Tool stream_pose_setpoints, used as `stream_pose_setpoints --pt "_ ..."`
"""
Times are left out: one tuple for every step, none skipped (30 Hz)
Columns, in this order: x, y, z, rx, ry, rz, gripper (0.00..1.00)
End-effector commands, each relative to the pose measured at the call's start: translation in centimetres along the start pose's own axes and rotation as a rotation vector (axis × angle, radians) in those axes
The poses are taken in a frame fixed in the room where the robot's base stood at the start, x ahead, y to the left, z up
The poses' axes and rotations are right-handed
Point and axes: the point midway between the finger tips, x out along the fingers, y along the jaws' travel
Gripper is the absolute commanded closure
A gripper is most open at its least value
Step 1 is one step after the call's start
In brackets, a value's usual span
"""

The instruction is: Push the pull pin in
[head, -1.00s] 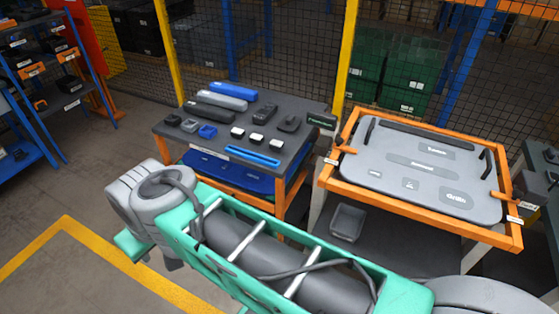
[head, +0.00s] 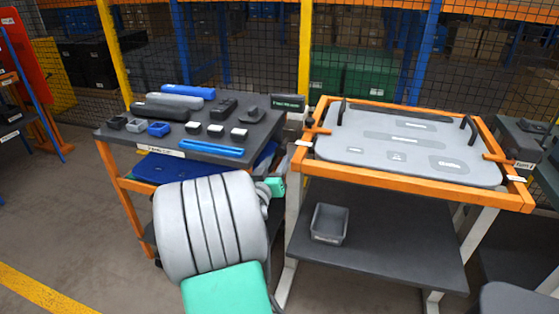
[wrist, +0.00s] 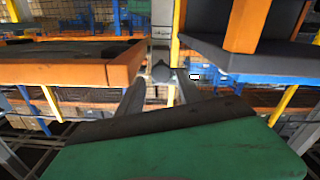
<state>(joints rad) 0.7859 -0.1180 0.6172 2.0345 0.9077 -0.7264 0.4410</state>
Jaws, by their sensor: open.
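In the wrist view a small dark knob (wrist: 160,72), which looks like the pull pin, shows between my fingertips in front of a grey post. The gap to it is hard to judge. My gripper (wrist: 160,92) is open, one grey finger on each side, with nothing between them that I can see held. In the head view a dark knob (head: 310,122) at the left side of the orange fixture (head: 400,184) may be the same pin. My wrist end shows below it, beside the fixture's left leg; the fingertips are hidden there by my arm.
A dark-topped table (head: 245,135) with parts stands left of the fixture, with a narrow gap between. A grey panel (head: 350,158) lies in the fixture. A grey bin (head: 329,224) sits on the lower shelf (head: 400,245).

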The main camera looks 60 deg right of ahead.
Motion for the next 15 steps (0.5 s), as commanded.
stream_pose_setpoints --pt "1.1 0.2 -0.2 -0.001 -0.002 0.004 0.57" --pt "1.6 0.2 -0.2 0.001 -0.002 0.003 0.57" --pt "2.4 0.2 -0.1 0.000 -0.002 0.003 0.57" --pt "2.8 0.1 -0.1 0.000 -0.003 0.002 0.57" --pt "3.3 0.1 -0.1 0.000 -0.002 0.002 0.57" --pt "3.8 0.1 -0.1 0.000 -0.001 0.001 0.57" --pt "4.0 0.0 -0.1 0.000 -0.001 0.000 0.57" --pt "4.2 0.0 -0.1 0.000 -0.001 0.000 0.57" --pt "4.4 0.0 -0.1 0.001 0.000 -0.001 0.57" --pt "4.5 0.0 -0.1 0.001 0.000 -0.001 0.57" --pt "4.5 -0.1 -0.1 0.001 -0.001 -0.002 0.57" --pt "4.5 -0.1 -0.1 0.000 -0.001 -0.002 0.57" --pt "4.5 -0.1 -0.1 0.000 -0.001 -0.002 0.57" --pt "4.5 -0.1 -0.1 0.000 -0.001 -0.002 0.57" --pt "4.5 -0.1 -0.1 0.000 -0.001 -0.002 0.57"
